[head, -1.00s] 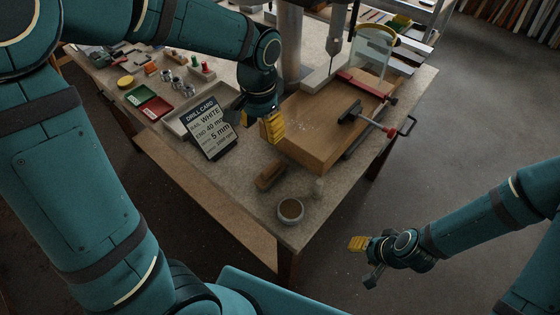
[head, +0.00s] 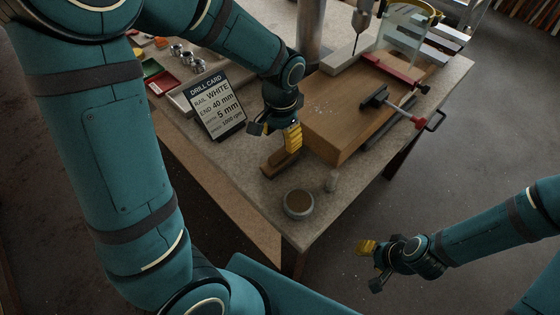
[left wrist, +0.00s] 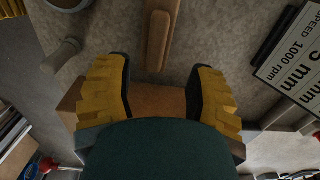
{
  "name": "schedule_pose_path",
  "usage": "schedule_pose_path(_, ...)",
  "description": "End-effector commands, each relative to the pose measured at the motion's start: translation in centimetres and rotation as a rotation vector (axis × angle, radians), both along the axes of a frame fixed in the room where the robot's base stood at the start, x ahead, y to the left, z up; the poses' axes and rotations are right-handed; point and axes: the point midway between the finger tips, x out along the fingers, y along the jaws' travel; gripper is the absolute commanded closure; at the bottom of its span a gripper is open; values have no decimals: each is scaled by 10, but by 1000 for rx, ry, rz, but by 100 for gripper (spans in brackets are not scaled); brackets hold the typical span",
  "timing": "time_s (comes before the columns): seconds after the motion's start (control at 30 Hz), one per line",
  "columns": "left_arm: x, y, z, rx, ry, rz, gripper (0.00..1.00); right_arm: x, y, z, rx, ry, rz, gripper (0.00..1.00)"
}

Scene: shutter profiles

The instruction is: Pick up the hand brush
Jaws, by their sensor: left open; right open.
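The hand brush (head: 270,168) is a brown wooden piece lying on the bench near its front corner. My left gripper (head: 275,138) is open just above and behind it and hides part of it. In the left wrist view the brush's wooden handle (left wrist: 160,28) runs down from the top edge, ending near the gap between the open yellow-padded fingers (left wrist: 158,75). Nothing is held. My right gripper (head: 371,265) is open and empty, away from the bench over the floor at the lower right.
The drill card (head: 215,108) leans at left. A wooden block (head: 330,135) with a clamp (head: 392,106) lies behind, under the drill. The bench's front edge is close.

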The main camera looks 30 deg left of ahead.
Motion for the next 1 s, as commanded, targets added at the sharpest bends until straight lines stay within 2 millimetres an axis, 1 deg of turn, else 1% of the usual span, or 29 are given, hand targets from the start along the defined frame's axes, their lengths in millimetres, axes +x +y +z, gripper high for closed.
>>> schedule_pose_path(0.17,-3,-1,-12,1,2,0,45,-1,0,-4,0,2,2,53)
schedule_pose_path(0.33,-10,-2,-38,1,4,-1,45,-1,0,-13,1,1,3,53)
schedule_pose_path(0.43,-10,-2,-50,1,3,0,45,0,0,-16,0,-1,2,53)
schedule_pose_path(0.57,-9,-2,-56,0,-1,0,45,1,0,-17,0,-2,2,53)
schedule_pose_path(0.8,-9,-2,-55,0,-1,0,46,1,0,-16,0,-2,2,53)
schedule_pose_path(0.87,-9,-2,-55,0,-1,1,67,1,0,-16,0,-2,2,53)
schedule_pose_path(0.9,-9,-2,-55,0,-1,1,81,1,0,-16,0,-2,2,53)
schedule_pose_path(0.93,-9,-2,-55,0,-1,1,92,1,0,-16,0,-2,2,53)
schedule_pose_path(0.97,-9,-2,-55,-1,-2,1,100,1,0,-16,0,-2,2,53)
schedule_pose_path(1.0,-9,-2,-55,-1,-2,1,100,1,0,-16,0,-2,2,53)
